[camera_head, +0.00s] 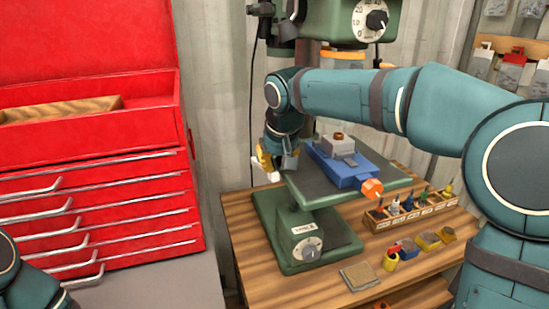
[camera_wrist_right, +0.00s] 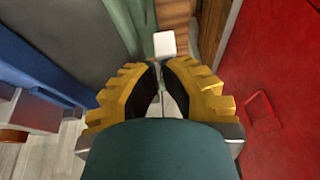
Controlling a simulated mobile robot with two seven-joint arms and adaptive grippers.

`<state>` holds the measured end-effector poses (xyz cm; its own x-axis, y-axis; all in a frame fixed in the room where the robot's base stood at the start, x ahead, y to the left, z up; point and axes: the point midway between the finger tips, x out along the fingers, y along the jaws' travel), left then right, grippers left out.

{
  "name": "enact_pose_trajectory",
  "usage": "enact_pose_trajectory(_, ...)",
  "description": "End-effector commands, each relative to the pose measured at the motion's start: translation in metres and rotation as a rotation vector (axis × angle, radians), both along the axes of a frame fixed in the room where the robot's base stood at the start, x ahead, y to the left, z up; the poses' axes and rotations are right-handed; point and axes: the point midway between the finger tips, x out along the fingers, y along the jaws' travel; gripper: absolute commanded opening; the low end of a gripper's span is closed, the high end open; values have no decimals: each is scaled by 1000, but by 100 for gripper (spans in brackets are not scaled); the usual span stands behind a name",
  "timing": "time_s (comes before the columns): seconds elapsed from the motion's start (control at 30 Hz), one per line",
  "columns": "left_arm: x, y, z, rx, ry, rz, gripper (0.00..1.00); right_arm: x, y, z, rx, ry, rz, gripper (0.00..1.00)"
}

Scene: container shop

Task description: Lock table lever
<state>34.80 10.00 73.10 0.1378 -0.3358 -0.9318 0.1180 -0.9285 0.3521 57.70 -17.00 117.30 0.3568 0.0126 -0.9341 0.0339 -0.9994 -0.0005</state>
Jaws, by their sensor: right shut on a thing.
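The table lever is a pale, white-tipped piece (camera_head: 264,183) beside the left edge of the drill press table (camera_head: 312,198). My right gripper (camera_head: 268,170) reaches down to it from above, with its yellow fingers closed on it. In the right wrist view my right gripper (camera_wrist_right: 161,68) has its dark pads nearly together, and the lever's white block (camera_wrist_right: 164,43) shows just beyond the fingertips. The fingers hide most of the lever. My left gripper is outside the view; only part of my left arm shows at the lower left.
A blue vise (camera_head: 345,166) with an orange knob (camera_head: 371,188) sits on the press table. The green press base (camera_head: 303,248) stands on a wooden bench (camera_head: 395,275) with a rack of small tools (camera_head: 410,210). A red drawer cabinet (camera_head: 95,190) stands close on the left.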

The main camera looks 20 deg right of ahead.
Motion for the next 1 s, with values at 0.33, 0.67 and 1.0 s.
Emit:
enact_pose_trajectory(0.33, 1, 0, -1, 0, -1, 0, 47, -2, 0, -2, 0, 0, 0, 0)
enact_pose_trajectory(0.67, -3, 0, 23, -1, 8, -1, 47, 2, -4, 22, -1, 0, -1, 0)
enact_pose_trajectory(1.0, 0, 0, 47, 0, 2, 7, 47, -13, -8, 75, 0, -5, 1, 0)
